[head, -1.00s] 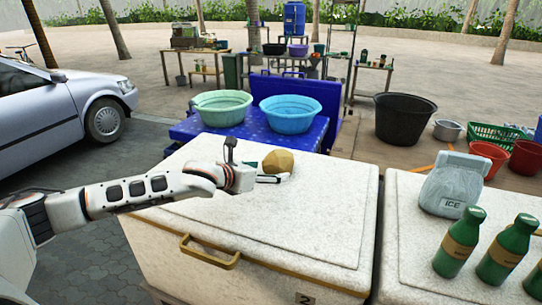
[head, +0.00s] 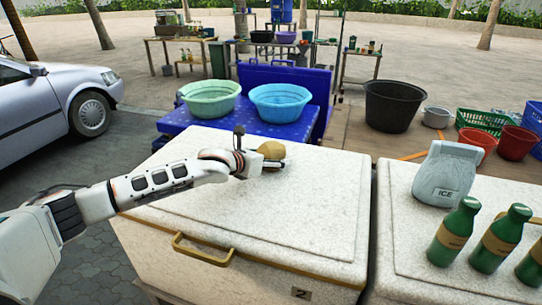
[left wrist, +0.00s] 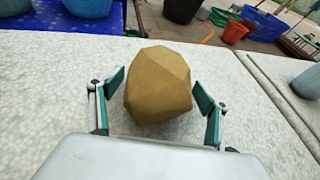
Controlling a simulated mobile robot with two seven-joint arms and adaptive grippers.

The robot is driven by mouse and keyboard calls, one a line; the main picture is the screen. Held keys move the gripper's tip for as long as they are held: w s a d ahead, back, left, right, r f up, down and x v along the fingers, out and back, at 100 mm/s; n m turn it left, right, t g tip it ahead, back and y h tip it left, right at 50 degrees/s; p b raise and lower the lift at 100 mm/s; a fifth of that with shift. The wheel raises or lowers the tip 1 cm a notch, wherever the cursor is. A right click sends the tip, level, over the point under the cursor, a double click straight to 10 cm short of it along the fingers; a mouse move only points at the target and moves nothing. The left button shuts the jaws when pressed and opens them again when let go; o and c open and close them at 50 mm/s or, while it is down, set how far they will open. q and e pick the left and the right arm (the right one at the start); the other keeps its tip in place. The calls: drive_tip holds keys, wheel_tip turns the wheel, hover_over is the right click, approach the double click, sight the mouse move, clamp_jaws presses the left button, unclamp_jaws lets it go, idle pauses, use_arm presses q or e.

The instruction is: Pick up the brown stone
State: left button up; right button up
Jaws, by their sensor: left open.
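The brown stone (head: 271,150) is a faceted, tan-brown lump resting on the white speckled lid of the cooler (head: 300,200), toward its back edge. My left gripper (head: 262,160) is at the stone, low over the lid. In the left wrist view the stone (left wrist: 158,86) sits between the two open fingers of my left gripper (left wrist: 158,105), with a visible gap on each side. The stone's lower near side is close to the palm. My right gripper is in neither view.
Green and blue basins (head: 281,104) stand on a blue cooler behind the lid. A second white cooler at right bears a grey ICE bag (head: 446,172) and several green bottles (head: 454,232). The lid around the stone is clear.

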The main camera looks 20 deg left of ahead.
use_arm(q)
drive_tip(key=shift+w, duration=0.15)
drive_tip(key=c, duration=2.2)
drive_tip(key=shift+w+r, duration=0.1)
drive_tip(key=shift+r, duration=0.1)
